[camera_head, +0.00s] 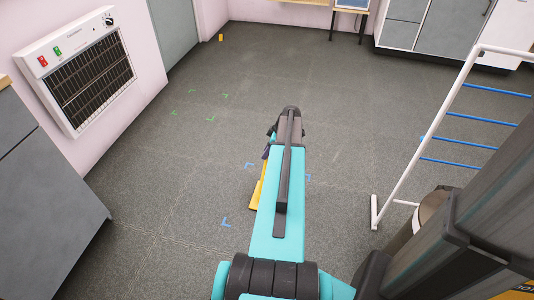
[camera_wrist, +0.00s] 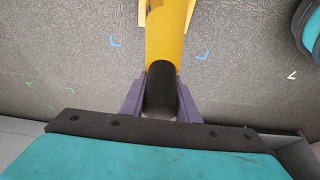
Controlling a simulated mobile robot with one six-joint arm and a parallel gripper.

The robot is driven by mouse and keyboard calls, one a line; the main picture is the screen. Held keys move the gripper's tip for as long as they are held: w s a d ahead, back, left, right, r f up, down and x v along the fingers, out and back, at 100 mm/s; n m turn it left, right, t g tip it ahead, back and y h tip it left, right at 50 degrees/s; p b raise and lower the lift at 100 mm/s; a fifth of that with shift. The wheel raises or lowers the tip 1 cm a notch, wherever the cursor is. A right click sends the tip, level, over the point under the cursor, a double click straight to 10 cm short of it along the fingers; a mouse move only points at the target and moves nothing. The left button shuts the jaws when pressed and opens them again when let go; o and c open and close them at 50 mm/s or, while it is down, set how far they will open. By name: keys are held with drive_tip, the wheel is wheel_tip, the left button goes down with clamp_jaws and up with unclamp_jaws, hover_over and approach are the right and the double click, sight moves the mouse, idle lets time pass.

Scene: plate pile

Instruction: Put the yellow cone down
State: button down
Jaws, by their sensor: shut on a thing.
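The yellow cone (camera_wrist: 165,38) has a dark band between my fingers and stretches away from them in the wrist view, its base cut off at the top edge. My gripper (camera_wrist: 162,78) is shut on it, a purple finger on each side. In the head view only a slice of the cone (camera_head: 258,190) shows left of my teal arm; the arm hides the rest. The fingers of my gripper (camera_head: 267,152) are mostly hidden there. I cannot tell whether the cone's base touches the floor.
Blue corner marks (camera_head: 227,222) lie on the floor around the cone. Green corner marks (camera_head: 225,95) lie farther back on clear floor. A white rack with blue bars (camera_head: 457,140) stands right. A grey cabinet (camera_head: 40,185) and a wall heater (camera_head: 88,75) are left.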

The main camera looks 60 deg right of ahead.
drive_tip(key=shift+f, duration=0.1)
drive_tip(key=c, duration=1.2)
unclamp_jaws()
drive_tip(key=shift+f, duration=0.1)
drive_tip(key=p+v, duration=0.2)
drive_tip(key=v, duration=1)
